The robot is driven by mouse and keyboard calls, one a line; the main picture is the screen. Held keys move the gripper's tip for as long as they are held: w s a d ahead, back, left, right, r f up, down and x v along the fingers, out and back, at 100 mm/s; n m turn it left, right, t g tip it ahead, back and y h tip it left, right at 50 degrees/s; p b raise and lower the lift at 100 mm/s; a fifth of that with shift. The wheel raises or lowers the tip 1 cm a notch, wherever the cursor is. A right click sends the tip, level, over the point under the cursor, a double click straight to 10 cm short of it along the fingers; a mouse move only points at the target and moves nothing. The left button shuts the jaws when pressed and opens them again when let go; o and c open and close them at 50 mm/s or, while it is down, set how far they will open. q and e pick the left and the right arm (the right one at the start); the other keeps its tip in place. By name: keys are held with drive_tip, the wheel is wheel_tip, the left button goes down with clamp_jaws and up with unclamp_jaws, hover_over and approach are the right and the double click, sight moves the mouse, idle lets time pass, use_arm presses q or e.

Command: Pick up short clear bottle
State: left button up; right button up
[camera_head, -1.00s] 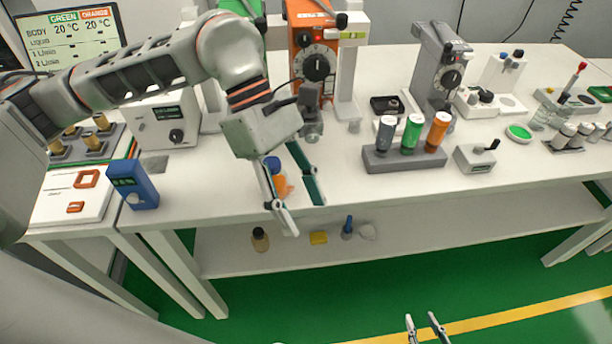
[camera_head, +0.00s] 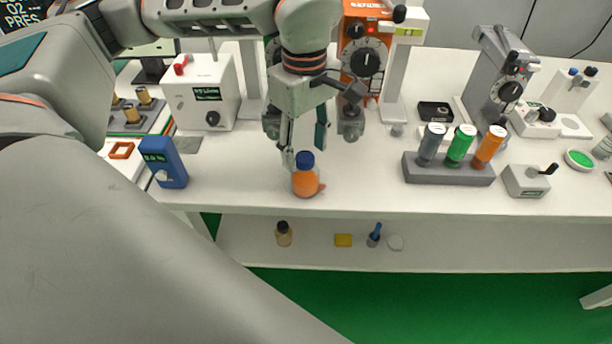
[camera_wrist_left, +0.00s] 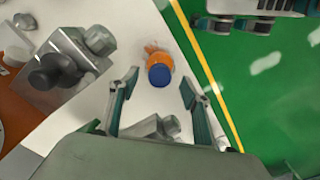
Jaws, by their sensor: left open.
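A short bottle (camera_head: 305,184) with a dark blue cap and orange contents or label stands upright on the white table near its front edge. An orange piece shows at its base. My left gripper (camera_head: 304,146) is open, pointing down just behind and above it. In the left wrist view the bottle (camera_wrist_left: 159,66) shows between and just beyond the open fingertips, with no visible contact. A second small bottle (camera_head: 283,236), pale amber with a dark cap, stands on the lower shelf. My right gripper is out of view.
A blue device (camera_head: 164,162) stands to the left on the table. A grey rack (camera_head: 447,170) with grey, green and orange cylinders stands to the right. The orange machine (camera_head: 365,52) is behind the gripper. A yellow block (camera_head: 343,240) lies on the lower shelf.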

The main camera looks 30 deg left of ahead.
sight(305, 157)
use_arm(q)
drive_tip(key=shift+f, duration=1.5)
clamp_jaws()
drive_tip(key=shift+r, duration=0.15)
wheel_tip(305, 157, up, 20)
drive_tip(key=p, duration=0.2)
